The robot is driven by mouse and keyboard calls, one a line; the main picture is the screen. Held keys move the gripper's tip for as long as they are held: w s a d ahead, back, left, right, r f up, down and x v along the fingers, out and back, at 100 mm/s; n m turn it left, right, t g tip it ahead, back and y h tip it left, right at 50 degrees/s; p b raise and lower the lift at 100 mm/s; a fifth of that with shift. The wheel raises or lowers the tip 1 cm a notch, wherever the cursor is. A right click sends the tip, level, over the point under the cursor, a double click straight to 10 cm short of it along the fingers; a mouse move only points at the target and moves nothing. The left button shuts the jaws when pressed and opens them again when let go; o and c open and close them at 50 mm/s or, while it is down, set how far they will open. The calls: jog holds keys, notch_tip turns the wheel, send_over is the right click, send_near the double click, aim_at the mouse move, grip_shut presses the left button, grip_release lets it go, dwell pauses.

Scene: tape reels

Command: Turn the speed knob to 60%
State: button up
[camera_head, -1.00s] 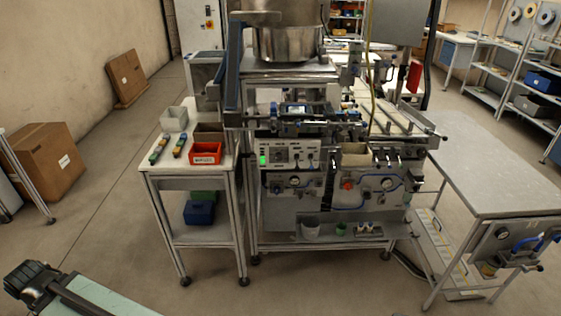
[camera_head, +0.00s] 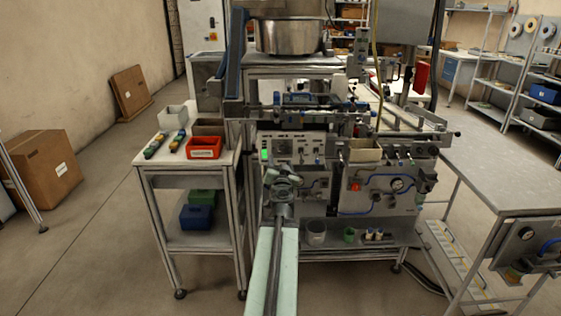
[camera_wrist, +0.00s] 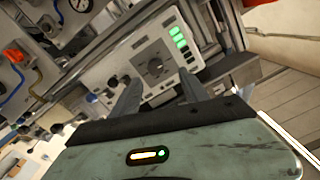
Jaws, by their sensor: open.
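The control panel (camera_head: 312,147) is a pale box on the front of the machine, with a green lit display (camera_head: 264,155) at its left end. The dark round speed knob (camera_wrist: 155,67) sits on a square plate on the panel in the wrist view, near the green display (camera_wrist: 180,40). Its setting is too small to read. My gripper (camera_head: 283,180) is in front of the machine, just below the panel. In the wrist view, my gripper (camera_wrist: 160,90) is open and empty. Its fingers point toward the panel, either side of the knob in the picture, apparently short of it.
A side table with a red bin (camera_head: 204,147) stands left of the machine. Blue hoses run below. A grey table (camera_head: 490,170) stands at right.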

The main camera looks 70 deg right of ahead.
aim_at(282, 151)
jog(key=x, duration=0.5)
jog(key=s+x, duration=0.1)
jog(key=x, duration=0.1)
jog(key=shift+w+d, duration=0.1)
jog(key=shift+d, duration=0.45)
grip_shut()
